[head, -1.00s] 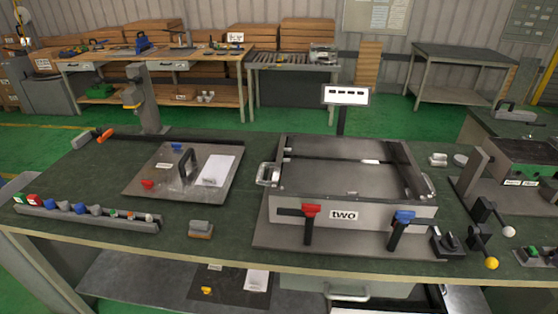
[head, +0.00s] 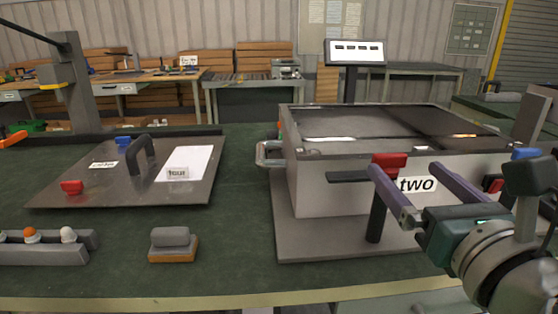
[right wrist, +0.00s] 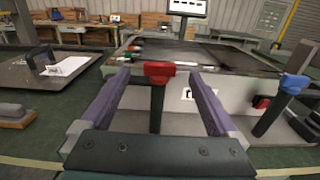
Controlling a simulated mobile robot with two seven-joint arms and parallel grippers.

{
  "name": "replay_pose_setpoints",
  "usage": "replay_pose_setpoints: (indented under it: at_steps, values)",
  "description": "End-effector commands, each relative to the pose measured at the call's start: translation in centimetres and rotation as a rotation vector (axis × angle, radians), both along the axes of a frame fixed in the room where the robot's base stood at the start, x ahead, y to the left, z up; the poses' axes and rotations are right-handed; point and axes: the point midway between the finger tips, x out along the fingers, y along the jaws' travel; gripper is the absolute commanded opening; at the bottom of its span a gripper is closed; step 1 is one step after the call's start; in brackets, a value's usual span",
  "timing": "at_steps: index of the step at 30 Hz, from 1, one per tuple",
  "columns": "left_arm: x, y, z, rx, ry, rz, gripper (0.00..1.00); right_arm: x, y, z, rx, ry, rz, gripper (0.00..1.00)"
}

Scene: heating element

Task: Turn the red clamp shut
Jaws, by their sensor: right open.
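The red clamp (head: 389,161) stands at the front of the grey box marked "two" (head: 315,190). It has a red top, a dark post and a dark bar reaching left along the box front. My right gripper (head: 403,168) is open, with its purple fingers pointing at the clamp. In the right wrist view the red clamp (right wrist: 159,70) appears between the two open fingers (right wrist: 160,80), with nothing gripped. I cannot tell how far the fingertips are from it. My left gripper is not in view.
A blue clamp (head: 525,153) is at the box's right, partly hidden by my arm in the head view. A metal plate (head: 100,190) with a black handle lies left. A small grey and orange block (head: 173,245) sits in front. A sign (head: 355,52) stands behind the box.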

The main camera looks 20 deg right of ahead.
Motion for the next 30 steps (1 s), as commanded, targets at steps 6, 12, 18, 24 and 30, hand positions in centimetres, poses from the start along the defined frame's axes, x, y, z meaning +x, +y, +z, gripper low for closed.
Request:
replay_pose_setpoints:
  at_steps: [6,12,18,24,30]
  values:
    - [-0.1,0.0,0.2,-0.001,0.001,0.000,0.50,2.2,-0.5,0.2,-0.016,-0.001,0.004,0.95]
    - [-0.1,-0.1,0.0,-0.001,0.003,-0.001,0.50,5.9,-1.4,0.0,-0.014,-0.001,0.003,0.95]
    - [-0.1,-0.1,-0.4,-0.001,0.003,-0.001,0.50,8.6,-2.0,-0.1,-0.010,-0.001,0.003,0.95]
    - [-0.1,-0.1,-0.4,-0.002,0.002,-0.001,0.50,9.6,-2.2,0.0,-0.009,0.000,0.003,0.95]
    - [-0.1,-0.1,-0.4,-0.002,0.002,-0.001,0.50,9.6,-2.3,0.0,-0.009,0.001,0.003,0.95]
